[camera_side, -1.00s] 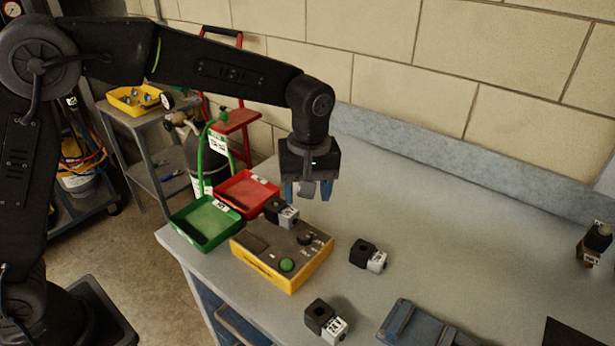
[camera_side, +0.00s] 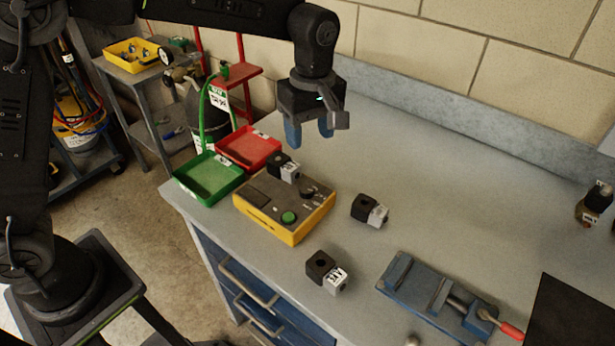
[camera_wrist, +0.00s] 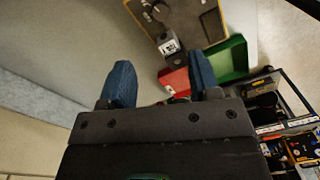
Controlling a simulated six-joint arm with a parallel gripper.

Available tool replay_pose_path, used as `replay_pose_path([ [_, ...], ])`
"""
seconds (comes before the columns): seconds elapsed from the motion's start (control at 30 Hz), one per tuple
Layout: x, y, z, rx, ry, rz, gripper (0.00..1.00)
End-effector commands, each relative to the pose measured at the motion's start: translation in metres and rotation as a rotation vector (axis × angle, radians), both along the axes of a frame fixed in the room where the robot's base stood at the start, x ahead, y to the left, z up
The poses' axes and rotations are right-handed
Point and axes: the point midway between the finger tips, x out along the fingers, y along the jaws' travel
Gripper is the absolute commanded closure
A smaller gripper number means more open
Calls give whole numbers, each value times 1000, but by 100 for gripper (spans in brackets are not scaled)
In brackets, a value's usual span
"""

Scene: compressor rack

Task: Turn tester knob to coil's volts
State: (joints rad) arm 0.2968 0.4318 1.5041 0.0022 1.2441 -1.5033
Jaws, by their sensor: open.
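The yellow tester (camera_side: 278,225) with a dark top stands on the grey bench. Its black knob (camera_side: 309,194) is on the far right part of the top, beside a green button (camera_side: 289,217). A black-and-grey coil (camera_side: 284,168) with a printed label sits on the tester's back part; in the wrist view the coil (camera_wrist: 167,43) lies beyond my fingers. My gripper (camera_side: 309,138) is open and empty, above and behind the tester. Its blue fingers (camera_wrist: 160,82) are spread and point toward the tester. The knob's pointer setting is too small to read.
Two more coils (camera_side: 369,211) (camera_side: 326,272) sit on the bench right of and in front of the tester. A green tray (camera_side: 209,194) and a red tray (camera_side: 275,144) stand to its left. A blue vise (camera_side: 420,285) lies front right. The back of the bench is clear.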

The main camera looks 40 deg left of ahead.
Motion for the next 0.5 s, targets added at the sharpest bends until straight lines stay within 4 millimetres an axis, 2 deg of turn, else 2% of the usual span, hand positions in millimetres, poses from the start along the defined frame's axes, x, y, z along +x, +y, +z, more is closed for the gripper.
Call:
replay_pose_path([
  [0.17,-1,1,-22,2,6,7,43],
  [0.5,-4,2,-91,2,6,4,43],
])
